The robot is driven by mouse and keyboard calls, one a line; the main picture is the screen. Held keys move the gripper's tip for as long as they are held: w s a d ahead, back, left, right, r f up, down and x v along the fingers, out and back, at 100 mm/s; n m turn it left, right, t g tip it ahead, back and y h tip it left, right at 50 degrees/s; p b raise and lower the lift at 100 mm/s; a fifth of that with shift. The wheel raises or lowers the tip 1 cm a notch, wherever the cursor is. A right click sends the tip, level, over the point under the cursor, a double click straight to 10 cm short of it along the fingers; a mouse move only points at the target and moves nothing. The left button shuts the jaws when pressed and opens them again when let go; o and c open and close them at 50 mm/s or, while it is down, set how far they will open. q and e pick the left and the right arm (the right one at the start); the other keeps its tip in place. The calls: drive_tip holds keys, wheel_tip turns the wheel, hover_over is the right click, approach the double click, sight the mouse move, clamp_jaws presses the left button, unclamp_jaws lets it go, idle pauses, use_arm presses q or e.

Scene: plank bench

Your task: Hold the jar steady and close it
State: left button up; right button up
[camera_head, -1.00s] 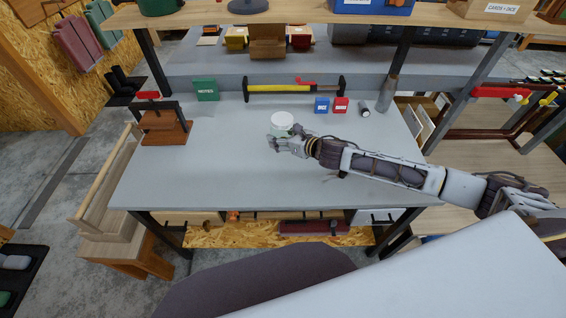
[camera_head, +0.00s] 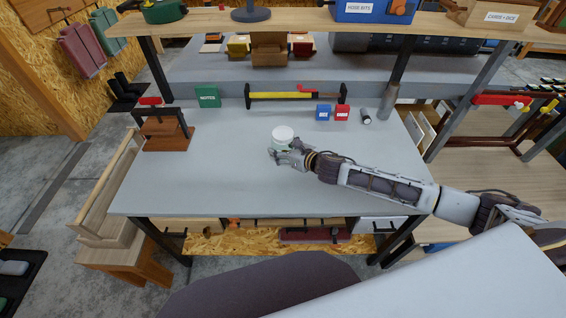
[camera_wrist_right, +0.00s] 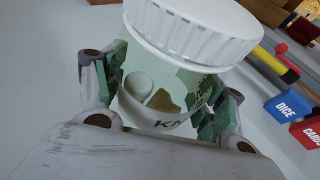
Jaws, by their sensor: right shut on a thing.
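A clear, pale green jar (camera_wrist_right: 165,98) with a white ribbed lid (camera_wrist_right: 195,28) on its mouth stands on the grey bench top (camera_head: 220,185). The lid also shows in the head view (camera_head: 283,133). I cannot tell whether the lid is screwed tight. A pale round thing and a tan piece show through the jar's wall. My right gripper (camera_head: 283,153) is shut on the jar's body below the lid. Its green-padded fingers (camera_wrist_right: 165,95) press on both sides of the jar in the right wrist view. My left gripper is out of view.
A blue box (camera_head: 323,112) and a red box (camera_head: 342,112) stand behind the jar to the right. A yellow and black bar clamp (camera_head: 295,95) lies behind it. A green box (camera_head: 208,97) and a brown wooden stand (camera_head: 165,135) are at left. The bench front is clear.

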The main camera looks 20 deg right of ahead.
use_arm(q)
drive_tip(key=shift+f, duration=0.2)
use_arm(e)
drive_tip(key=shift+f, duration=1.35)
drive_tip(key=shift+f+b, duration=0.3)
drive_tip(key=shift+f, duration=1.6)
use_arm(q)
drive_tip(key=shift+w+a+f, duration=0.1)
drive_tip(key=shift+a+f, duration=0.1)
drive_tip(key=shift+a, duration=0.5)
use_arm(e)
drive_tip(key=shift+f, duration=0.1)
